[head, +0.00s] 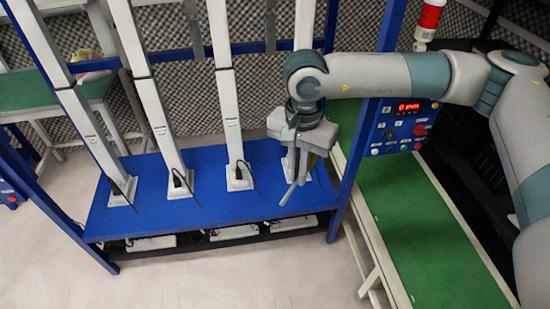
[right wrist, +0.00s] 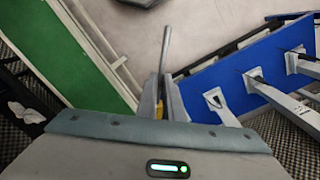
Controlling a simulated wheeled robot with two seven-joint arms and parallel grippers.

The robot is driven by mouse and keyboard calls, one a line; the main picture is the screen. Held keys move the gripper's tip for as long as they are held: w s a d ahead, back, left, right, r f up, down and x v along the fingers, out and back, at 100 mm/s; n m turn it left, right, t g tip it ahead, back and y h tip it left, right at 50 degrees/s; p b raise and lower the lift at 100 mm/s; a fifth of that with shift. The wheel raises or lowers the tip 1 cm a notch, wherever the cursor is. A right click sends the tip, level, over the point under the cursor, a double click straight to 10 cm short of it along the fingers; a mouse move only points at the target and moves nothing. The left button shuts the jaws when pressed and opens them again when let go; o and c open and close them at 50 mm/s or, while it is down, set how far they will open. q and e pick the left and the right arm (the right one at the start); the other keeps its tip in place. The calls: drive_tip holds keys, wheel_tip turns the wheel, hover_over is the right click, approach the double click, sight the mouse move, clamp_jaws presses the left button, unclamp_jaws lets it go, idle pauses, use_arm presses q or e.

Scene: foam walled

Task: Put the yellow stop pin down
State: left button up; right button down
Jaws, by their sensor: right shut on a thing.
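My right gripper (head: 301,163) hangs pointing down over the right end of the blue base shelf, in front of the rightmost white post. In the right wrist view the same gripper (right wrist: 166,95) is shut on the yellow stop pin (right wrist: 160,109). A grey rod, seemingly part of the pin, sticks out past the fingertips and points down in the head view. I cannot tell whether its tip touches anything. My left gripper is not in view.
The blue shelf (head: 225,203) carries several upright white posts with black cables. A green-topped conveyor (head: 425,240) runs to the right, under a blue control box (head: 402,127) and a red signal lamp (head: 430,15). Clear floor (head: 210,285) lies in front. A green table (head: 35,90) stands back left.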

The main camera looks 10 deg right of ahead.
drive_tip(key=s+d+f+n, duration=0.2)
drive_tip(key=s+d+n, duration=0.4)
drive_tip(key=d+n, duration=0.1)
drive_tip(key=shift+n, duration=0.4)
drive_tip(key=shift+s, duration=0.1)
